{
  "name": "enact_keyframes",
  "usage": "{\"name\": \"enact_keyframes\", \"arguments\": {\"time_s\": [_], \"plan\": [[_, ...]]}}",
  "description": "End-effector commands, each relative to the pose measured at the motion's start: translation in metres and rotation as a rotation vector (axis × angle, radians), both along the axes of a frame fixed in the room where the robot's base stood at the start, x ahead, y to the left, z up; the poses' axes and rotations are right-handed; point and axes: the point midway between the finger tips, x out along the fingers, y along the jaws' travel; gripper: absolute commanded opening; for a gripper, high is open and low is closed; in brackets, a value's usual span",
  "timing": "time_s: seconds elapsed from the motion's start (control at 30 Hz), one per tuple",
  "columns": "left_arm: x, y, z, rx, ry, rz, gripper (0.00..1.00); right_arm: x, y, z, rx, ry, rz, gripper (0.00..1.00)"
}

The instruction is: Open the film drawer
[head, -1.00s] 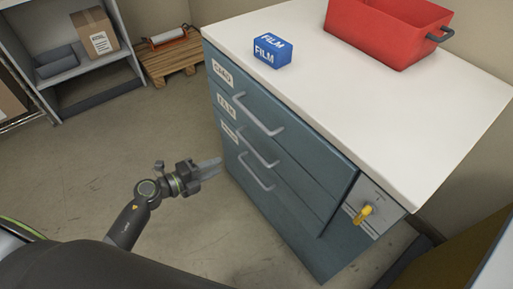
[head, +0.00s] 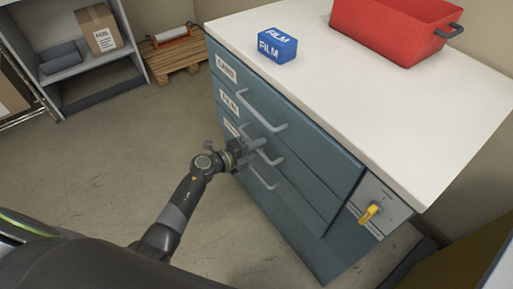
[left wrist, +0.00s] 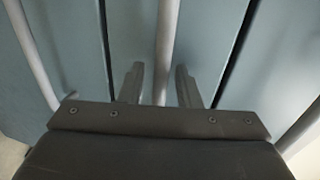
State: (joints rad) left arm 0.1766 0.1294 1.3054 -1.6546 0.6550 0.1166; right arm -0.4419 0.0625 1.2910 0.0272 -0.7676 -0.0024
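The film drawer (head: 302,172) is the middle of three blue-grey drawers, marked by a FILM label (head: 230,104), and its front sits flush and shut. Its grey bar handle (head: 272,160) is partly hidden by my gripper in the head view. My left gripper (head: 261,143) is at this handle. In the left wrist view, the two fingers (left wrist: 160,84) are spread, with the middle handle (left wrist: 167,45) running between them. A gap shows on each side of the bar. My right gripper is not in view.
The top drawer's handle (head: 268,112) and the bottom drawer's handle (head: 262,174) lie close on either side. A yellow knob (head: 370,212) sits on a side panel. A blue FILM box (head: 278,46) and red bin (head: 385,32) stand on the white top.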

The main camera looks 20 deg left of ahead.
Motion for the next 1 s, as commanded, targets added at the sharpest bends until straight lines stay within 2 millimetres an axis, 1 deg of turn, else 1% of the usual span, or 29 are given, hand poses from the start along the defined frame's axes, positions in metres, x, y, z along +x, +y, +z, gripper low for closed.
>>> {"name": "enact_keyframes", "arguments": {"time_s": [0.17, 0.27, 0.4, 0.43, 0.77, 0.87, 1.0], "plan": [[0.000, 0.000, 0.000, 0.000, 0.000, 0.000, 0.30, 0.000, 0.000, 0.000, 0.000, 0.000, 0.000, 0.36], [0.000, 0.000, 0.000, 0.000, 0.000, 0.000, 0.20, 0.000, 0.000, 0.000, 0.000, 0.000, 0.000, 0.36], [0.000, 0.000, 0.000, -0.001, -0.001, 0.000, 0.02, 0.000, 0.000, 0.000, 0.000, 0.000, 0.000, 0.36], [0.000, 0.000, 0.000, 0.000, 0.000, 0.000, 0.00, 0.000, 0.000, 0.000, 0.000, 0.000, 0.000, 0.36], [-0.001, 0.001, 0.000, -0.001, 0.001, 0.000, 0.00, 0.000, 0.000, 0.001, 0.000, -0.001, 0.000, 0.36], [-0.006, 0.004, 0.001, 0.000, 0.001, 0.000, 0.00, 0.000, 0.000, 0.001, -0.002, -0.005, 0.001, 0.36], [-0.019, 0.015, 0.001, 0.000, 0.004, 0.000, 0.00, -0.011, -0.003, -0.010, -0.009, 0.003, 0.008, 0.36]]}}
